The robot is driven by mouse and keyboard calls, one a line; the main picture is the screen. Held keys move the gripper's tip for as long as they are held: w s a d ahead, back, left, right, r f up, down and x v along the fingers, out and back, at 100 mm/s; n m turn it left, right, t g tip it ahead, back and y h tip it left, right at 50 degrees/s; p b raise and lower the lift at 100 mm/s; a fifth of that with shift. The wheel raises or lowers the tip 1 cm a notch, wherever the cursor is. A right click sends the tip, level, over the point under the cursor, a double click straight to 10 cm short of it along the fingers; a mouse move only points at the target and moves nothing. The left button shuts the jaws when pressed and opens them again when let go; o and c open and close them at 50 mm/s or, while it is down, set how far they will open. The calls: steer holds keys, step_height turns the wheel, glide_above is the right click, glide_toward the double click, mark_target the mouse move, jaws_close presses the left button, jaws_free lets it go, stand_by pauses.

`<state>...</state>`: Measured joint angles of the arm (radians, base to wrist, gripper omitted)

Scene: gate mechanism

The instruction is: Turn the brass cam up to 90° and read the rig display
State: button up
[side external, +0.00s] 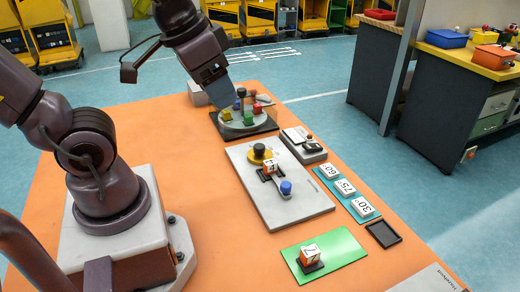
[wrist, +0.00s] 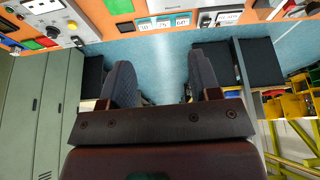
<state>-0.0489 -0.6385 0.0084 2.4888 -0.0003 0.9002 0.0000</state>
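The brass cam (side external: 259,154) is a yellow disc with a black knob, lying on a light grey plate (side external: 300,212) in the side view. A marked white-and-orange cube (side external: 269,166) and a blue knob (side external: 285,188) sit beside it on the same plate. My gripper (side external: 229,100) is behind the plate, by the round turntable, apart from the cam. In the wrist view my gripper (wrist: 161,78) has its two fingers spread with nothing between them. A small grey-and-black device (side external: 303,146) stands right of the plate; I cannot tell if it is the rig display or read it.
The turntable (side external: 246,122) carries several coloured blocks and pegs. Number tiles 60, 75 and 30 lie on a teal strip (side external: 345,193). A cube marked 7 (side external: 310,254) stands on a green mat (side external: 340,247). A black tray (side external: 383,234) is at right. Orange table (side external: 180,130) is clear at left.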

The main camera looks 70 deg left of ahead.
steer(key=w+a+f+n+g, duration=0.4)
steer(key=w+a+f+n, duration=0.3)
steer(key=w+a+f, duration=0.15)
steer(key=n, duration=1.2)
glide_toward(260, 146)
step_height(260, 146, down, 10)
steer(key=shift+f, duration=0.1)
steer(key=c, duration=0.9)
